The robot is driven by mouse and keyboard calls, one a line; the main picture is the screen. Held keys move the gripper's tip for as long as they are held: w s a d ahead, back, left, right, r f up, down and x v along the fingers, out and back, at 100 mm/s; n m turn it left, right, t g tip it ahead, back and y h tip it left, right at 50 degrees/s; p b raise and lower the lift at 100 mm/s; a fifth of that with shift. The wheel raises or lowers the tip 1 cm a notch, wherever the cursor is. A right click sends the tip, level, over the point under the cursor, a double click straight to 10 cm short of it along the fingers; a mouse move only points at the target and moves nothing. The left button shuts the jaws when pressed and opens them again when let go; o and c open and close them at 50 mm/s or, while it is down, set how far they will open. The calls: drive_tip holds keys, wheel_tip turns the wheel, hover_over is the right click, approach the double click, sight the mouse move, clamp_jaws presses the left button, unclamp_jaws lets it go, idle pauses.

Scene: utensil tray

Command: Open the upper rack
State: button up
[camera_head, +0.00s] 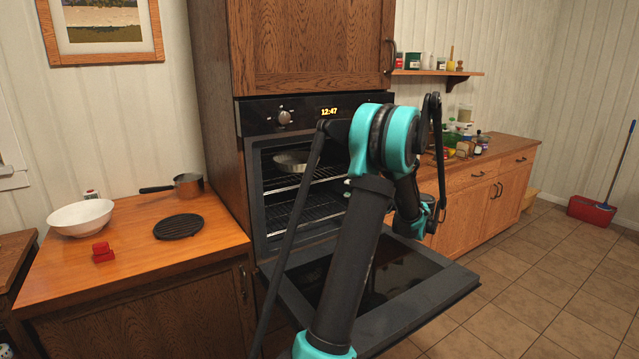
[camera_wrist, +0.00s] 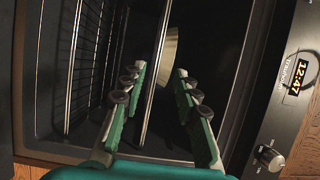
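The oven (camera_head: 262,190) stands open, with its door (camera_head: 440,295) folded down. The upper rack (camera_head: 325,174) is a wire shelf inside the oven with a round metal pan (camera_head: 290,161) on it. In the wrist view, which is turned sideways, the front bar of the upper rack (camera_wrist: 148,115) runs between the two green fingers of my gripper (camera_wrist: 160,77). The fingers are apart, with a gap on either side of the bar. The pan (camera_wrist: 170,48) shows just beyond the fingertips. In the head view my arm hides the gripper and the right part of the rack.
A lower rack (camera_head: 305,210) lies below the upper one. The oven's control panel (camera_wrist: 285,95) is beside my gripper in the wrist view. A wooden counter (camera_head: 130,250) at left holds a white bowl (camera_head: 80,217), a saucepan (camera_head: 188,185) and a black trivet (camera_head: 178,227).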

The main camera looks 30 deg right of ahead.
sight(320, 182)
drive_tip(key=x, duration=1.4)
clamp_jaws()
